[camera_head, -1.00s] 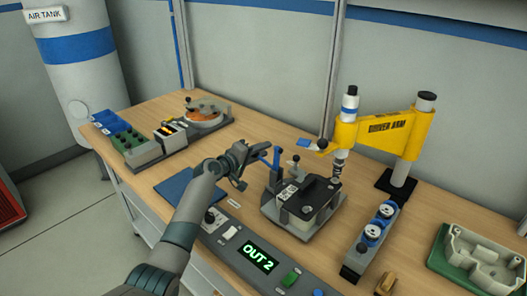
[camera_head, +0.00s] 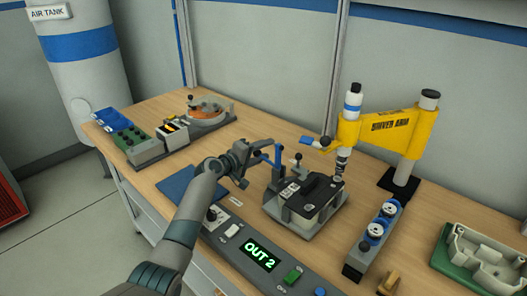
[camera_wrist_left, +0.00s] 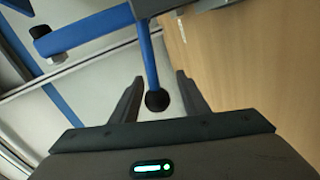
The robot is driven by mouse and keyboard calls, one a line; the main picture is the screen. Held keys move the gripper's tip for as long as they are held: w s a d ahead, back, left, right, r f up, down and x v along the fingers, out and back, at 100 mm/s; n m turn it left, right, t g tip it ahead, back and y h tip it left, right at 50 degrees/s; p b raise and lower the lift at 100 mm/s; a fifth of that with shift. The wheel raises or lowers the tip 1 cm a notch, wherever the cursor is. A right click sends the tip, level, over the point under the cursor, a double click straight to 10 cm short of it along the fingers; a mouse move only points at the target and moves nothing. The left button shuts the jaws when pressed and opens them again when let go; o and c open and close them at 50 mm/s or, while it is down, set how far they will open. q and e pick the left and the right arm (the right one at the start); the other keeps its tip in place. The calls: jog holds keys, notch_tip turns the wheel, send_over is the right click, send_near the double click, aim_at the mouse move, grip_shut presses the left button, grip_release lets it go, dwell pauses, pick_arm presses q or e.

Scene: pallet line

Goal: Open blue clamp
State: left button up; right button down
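The blue clamp (camera_head: 278,155) stands at the left side of a grey fixture (camera_head: 284,221), its handle reaching left toward my left gripper (camera_head: 244,166). In the left wrist view, the clamp's blue bar (camera_wrist_left: 149,55) ends in a black ball knob (camera_wrist_left: 157,100). The knob shows between the two spread fingers of my left gripper (camera_wrist_left: 158,95). The fingers stand apart from it on both sides, and I cannot tell any contact. The fixture holds a box-shaped part with a black top (camera_head: 318,190). My right gripper is not in view.
A yellow driver arm (camera_head: 383,128) stands behind and right of the fixture. A blue mat (camera_head: 190,184) lies to the left. A rail with round gauges (camera_head: 372,235) and a green tray (camera_head: 445,258) are at right.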

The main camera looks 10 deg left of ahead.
pick_arm(q)
jog(key=shift+s, duration=0.1)
jog(key=shift+v, duration=0.85)
jog(key=b+v, duration=0.1)
jog(key=v, duration=1.4)
jog(key=shift+s+a+b, duration=0.2)
jog(key=shift+b, duration=0.2)
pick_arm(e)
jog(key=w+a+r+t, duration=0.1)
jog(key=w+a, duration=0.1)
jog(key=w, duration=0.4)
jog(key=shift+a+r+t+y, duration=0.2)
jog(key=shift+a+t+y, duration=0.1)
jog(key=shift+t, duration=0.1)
